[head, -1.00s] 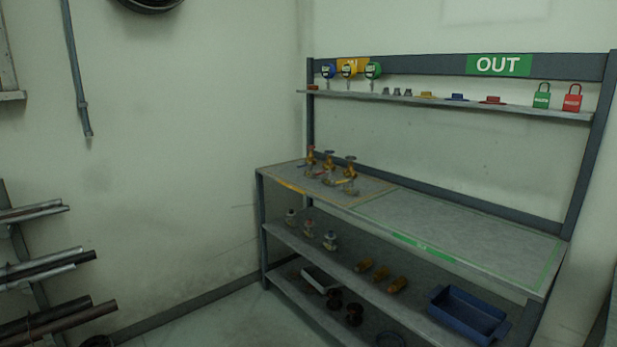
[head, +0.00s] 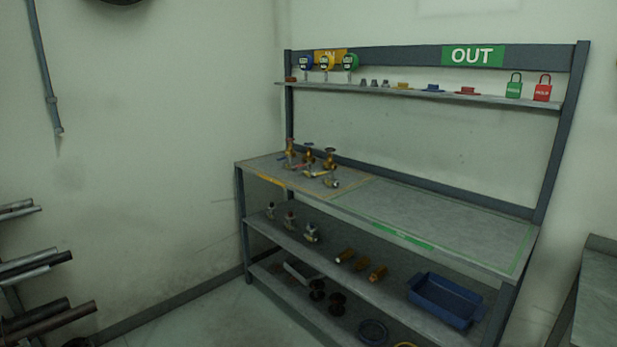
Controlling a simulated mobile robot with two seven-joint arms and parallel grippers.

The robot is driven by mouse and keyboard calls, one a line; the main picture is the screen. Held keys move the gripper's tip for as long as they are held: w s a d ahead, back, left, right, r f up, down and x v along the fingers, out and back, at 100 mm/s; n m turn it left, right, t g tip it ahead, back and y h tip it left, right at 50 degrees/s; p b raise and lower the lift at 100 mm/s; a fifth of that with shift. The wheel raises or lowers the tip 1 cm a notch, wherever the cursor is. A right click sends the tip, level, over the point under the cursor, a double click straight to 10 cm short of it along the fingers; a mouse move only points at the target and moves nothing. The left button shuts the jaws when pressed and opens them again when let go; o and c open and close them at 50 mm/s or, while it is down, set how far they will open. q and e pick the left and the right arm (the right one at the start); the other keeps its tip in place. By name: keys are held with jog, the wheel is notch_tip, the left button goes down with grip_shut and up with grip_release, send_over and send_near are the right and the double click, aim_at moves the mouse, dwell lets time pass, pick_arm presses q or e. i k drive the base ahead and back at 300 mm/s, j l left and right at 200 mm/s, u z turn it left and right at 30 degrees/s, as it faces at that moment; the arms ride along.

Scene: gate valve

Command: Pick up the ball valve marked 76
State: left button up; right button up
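Several small brass valves stand in a group at the left end of the bench top (head: 440,211). The back row has upright valves with round handwheels, one of them at the right (head: 330,158). In front lie lower valves that look like ball valves, one with a pale body (head: 331,182) and one with a yellow lever (head: 316,174). They are too small for any number to be read, so I cannot tell which is marked 76. Neither of my grippers is in view.
The bench's right half is clear. An upper shelf (head: 540,103) holds gauges, small parts and padlocks (head: 513,88). Lower shelves hold fittings and a blue tray (head: 445,301). Pipes (head: 35,264) stick out at left. A grey table (head: 598,290) stands at right. Floor shows in front.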

aim_at(308, 172)
jog(key=i+j, duration=0.25)
jog(key=i, duration=0.25)
jog(key=i+j, duration=0.3)
jog(key=i, duration=0.15)
jog(key=i+j, duration=0.25)
jog(key=i, duration=0.25)
jog(key=i+j+u, duration=0.1)
jog(key=i+j, duration=0.15)
jog(key=i, duration=0.2)
jog(key=i+j, duration=0.25)
jog(key=i, duration=0.25)
jog(key=i+j, duration=0.2)
jog(key=i, duration=0.3)
